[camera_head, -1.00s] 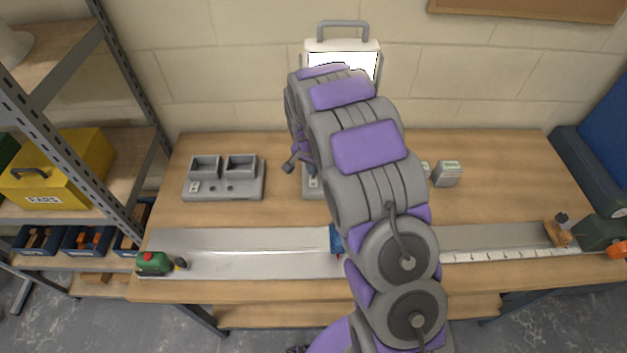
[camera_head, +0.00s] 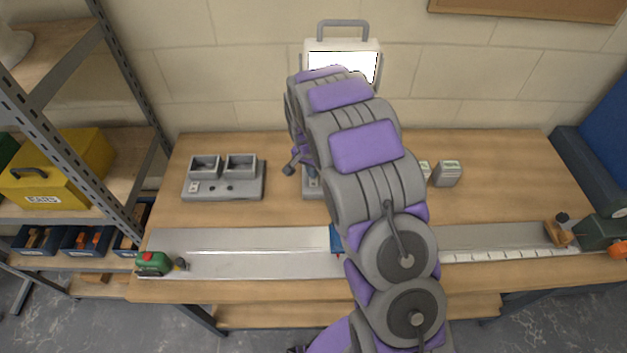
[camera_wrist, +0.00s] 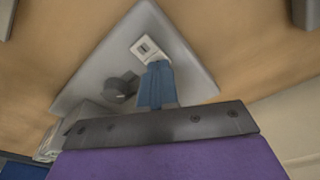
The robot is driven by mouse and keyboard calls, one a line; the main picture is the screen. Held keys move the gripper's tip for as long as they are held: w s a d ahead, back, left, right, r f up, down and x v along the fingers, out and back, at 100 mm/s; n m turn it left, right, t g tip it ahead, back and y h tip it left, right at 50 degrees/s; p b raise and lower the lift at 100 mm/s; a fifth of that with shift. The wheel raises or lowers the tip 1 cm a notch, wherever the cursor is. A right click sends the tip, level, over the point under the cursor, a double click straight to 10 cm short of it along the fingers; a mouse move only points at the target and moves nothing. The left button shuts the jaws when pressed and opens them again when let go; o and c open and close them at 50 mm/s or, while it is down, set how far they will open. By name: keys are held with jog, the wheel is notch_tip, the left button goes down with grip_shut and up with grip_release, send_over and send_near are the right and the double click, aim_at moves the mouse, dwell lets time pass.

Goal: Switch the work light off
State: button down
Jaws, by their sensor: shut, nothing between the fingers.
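The work light (camera_head: 368,47) stands at the back of the bench against the wall, and its panel glows white. My arm covers its lower part. In the wrist view a grey base plate (camera_wrist: 185,65) carries a white switch (camera_wrist: 143,47) and a dark round knob (camera_wrist: 118,89). My gripper (camera_wrist: 158,66) shows there as shut blue fingers with nothing between them. Its tips overlap the lower right edge of the white switch; I cannot tell whether they touch. In the head view the fingers are hidden behind my arm.
A grey unit with two square trays (camera_head: 223,190) sits left of my arm. Small grey boxes (camera_head: 446,174) stand to the right. Shelving (camera_head: 130,110) stands at the left.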

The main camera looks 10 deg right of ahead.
jog(key=shift+f, duration=0.2)
jog(key=shift+r, duration=0.1)
jog(key=shift+r+p, duration=0.85)
jog(key=shift+r, duration=2.55)
